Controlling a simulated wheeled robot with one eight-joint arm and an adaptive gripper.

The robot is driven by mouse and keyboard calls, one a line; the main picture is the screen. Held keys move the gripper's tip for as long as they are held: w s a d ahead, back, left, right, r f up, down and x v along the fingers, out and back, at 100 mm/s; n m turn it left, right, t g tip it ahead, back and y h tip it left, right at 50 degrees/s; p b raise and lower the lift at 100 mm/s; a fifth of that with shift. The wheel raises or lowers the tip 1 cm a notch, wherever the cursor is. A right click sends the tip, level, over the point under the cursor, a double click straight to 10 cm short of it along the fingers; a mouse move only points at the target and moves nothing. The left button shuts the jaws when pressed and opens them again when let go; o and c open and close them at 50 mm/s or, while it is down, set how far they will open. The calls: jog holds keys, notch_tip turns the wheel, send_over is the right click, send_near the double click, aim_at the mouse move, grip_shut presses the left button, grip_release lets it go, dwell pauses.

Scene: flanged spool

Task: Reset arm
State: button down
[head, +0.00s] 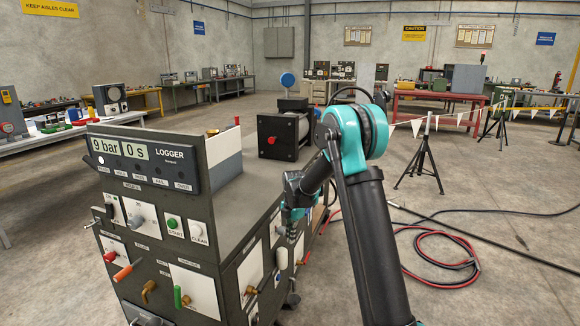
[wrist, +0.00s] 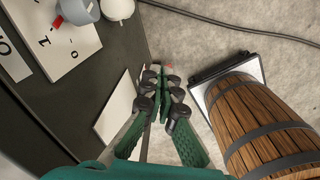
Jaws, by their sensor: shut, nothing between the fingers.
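My gripper (wrist: 164,97) is shut in the wrist view, its green fingers together with nothing between them. It is beside the side panel of the dark grey console, with the concrete floor beyond the tips. In the head view my arm reaches over and down to the right side of the console (head: 225,205); the fingertips are too small there to make out. I cannot pick out a flanged spool in either view.
A wooden barrel (wrist: 262,125) stands close right of my gripper. A grey knob (wrist: 78,12) and a white plate (wrist: 115,103) are on its left. The console carries a logger display (head: 120,148) and several levers. Red and black cables (head: 440,272) lie on the floor at right.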

jog(key=s+d+r+m+t, duration=0.1)
jog(key=s+d+r+m, duration=0.3)
jog(key=s+d+m, duration=0.3)
jog(key=s+d+r+m+t, duration=0.1)
jog(key=s+d+r+m, duration=0.35)
jog(key=s+m, duration=0.4)
jog(key=s+d+f+m, duration=0.1)
jog(key=s+d+m, duration=0.1)
jog(key=s, duration=0.4)
jog(key=s+d+f+m+t, duration=0.1)
jog(key=s+d+m, duration=0.2)
jog(key=s+m, duration=0.2)
jog(key=s+d+f+m+t, duration=0.1)
jog(key=s+m, duration=0.3)
jog(key=s, duration=0.4)
jog(key=shift+d+f, duration=0.25)
jog(key=shift+d, duration=0.5)
jog(key=shift+s+m, duration=0.1)
jog(key=shift+m, duration=0.15)
